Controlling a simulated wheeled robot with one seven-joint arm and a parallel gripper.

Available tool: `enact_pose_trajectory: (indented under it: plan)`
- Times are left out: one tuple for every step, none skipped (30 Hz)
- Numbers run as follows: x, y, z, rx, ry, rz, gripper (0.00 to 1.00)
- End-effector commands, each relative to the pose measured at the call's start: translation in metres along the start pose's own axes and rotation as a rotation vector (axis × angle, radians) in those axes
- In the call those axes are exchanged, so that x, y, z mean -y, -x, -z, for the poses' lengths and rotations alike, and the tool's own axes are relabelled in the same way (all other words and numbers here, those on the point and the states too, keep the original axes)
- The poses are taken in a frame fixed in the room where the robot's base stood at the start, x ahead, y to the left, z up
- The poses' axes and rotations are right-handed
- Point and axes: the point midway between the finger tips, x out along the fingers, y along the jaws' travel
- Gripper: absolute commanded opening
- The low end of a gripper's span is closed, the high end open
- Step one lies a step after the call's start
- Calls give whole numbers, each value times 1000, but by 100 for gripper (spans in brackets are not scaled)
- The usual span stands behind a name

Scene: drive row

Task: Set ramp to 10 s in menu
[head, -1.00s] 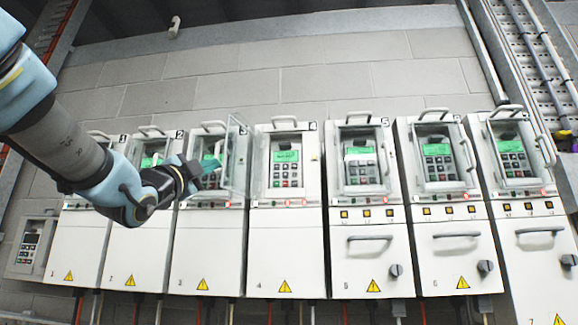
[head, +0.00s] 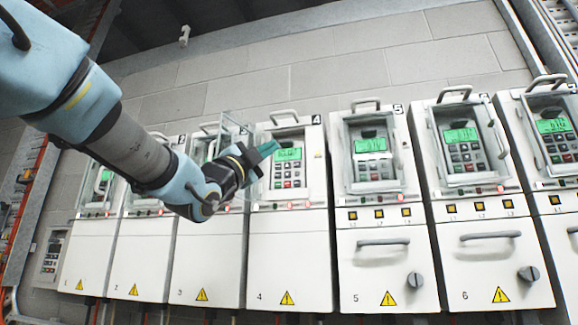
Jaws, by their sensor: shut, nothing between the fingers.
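Drive 4 (head: 289,254) is a white cabinet in a row. Its recess holds a keypad (head: 287,175) with grey keys, one of them green and one red, under a lit green display (head: 288,154). The display text is too small to read. No cover shows in front of this keypad. A clear panel (head: 232,128) stands swung out between drives 3 and 4; I cannot tell surely which drive it belongs to. My gripper (head: 268,148) is shut and empty, with teal fingertips. In the picture its tips overlap the left edge of drive 4's display; contact cannot be told.
Drive 3 (head: 207,262) is partly hidden behind my gripper and arm. Drive 5 (head: 385,268) and drive 6 (head: 495,270) stand to the right, with handled covers, pull handles and knobs. Grab handles project above the drives. The space before the lower panels is clear.

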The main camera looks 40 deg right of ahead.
Motion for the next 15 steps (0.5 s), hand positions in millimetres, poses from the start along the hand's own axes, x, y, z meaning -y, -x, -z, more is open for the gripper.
enact_pose_trajectory:
  plan:
    - [-1, -4, -2, 0, 2, -1, 0]
    - [-2, -6, -3, 0, 2, -2, 0]
    - [-3, -9, -4, 0, 2, -2, 0]
    - [-4, -11, -6, 0, 2, -2, 0]
    - [-6, -14, -8, 0, 2, -2, 0]
    - [-9, -18, -11, 1, 3, -3, 0]
    - [-11, -21, -13, 1, 3, -3, 0]
    - [-13, -24, -15, 2, 4, -3, 0]
    - [-15, -29, -18, 1, 3, -3, 0]
    - [-17, -32, -20, 1, 3, -3, 0]
    - [-20, -35, -22, 2, 4, -3, 0]
    - [-22, -39, -25, 2, 3, -2, 0]
    - [-24, -41, -27, 2, 3, -2, 0]
    - [-26, -44, -29, 2, 3, -2, 0]
    - [-30, -45, -32, 1, 2, -1, 0]
